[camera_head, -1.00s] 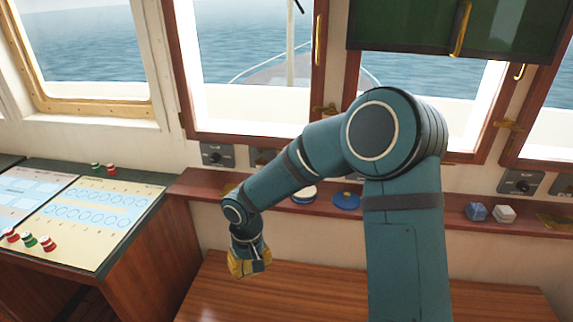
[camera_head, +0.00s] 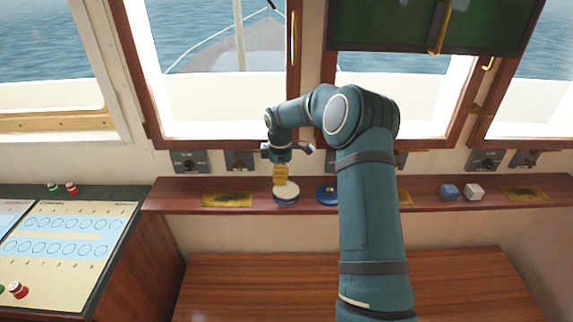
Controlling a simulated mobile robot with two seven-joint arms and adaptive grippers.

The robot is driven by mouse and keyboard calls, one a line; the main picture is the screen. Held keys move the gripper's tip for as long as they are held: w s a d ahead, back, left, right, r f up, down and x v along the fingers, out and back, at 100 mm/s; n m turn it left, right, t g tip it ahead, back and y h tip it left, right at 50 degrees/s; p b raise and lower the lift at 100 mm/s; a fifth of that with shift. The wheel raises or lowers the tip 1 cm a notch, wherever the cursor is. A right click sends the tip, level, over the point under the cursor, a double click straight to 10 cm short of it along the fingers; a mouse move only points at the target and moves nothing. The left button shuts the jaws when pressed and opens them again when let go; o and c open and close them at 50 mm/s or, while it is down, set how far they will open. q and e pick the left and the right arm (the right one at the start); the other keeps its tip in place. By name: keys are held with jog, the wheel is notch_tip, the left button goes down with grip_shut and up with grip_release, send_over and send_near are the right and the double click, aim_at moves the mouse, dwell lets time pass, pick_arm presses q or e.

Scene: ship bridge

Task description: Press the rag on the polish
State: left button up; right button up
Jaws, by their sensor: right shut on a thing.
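My right gripper (camera_head: 280,164) is shut on a yellow rag (camera_head: 280,174), with its fingers pointing down. The polish (camera_head: 287,195) is a round, low tin with a pale top and a blue rim, standing on the wooden shelf. The rag is right at the tin's top, over its left part; I cannot tell whether they touch. A round blue lid (camera_head: 327,195) lies on the shelf just right of the tin, partly behind my right arm. My left gripper is not in view.
The narrow shelf (camera_head: 172,196) runs under the windows. It bears stained yellowish plates (camera_head: 227,200) and, at the right, a blue block (camera_head: 449,191) and a white block (camera_head: 474,191). A control console (camera_head: 70,240) stands at the left. Switch boxes (camera_head: 190,161) line the wall.

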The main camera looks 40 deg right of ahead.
aim_at(286, 191)
jog(key=shift+s+d+r+n, duration=0.1)
jog(key=shift+d+r+n, duration=0.05)
jog(key=shift+d, duration=0.35)
jog(key=shift+d+r+n, duration=0.1)
jog(key=shift+d+n, duration=0.05)
jog(key=shift+d, duration=0.45)
jog(key=shift+f+b, duration=2)
jog(key=shift+f, duration=0.95)
jog(key=shift+f, duration=0.5)
jog(key=shift+f, duration=0.1)
jog(key=shift+r+p, duration=2.35)
jog(key=shift+r, duration=1.25)
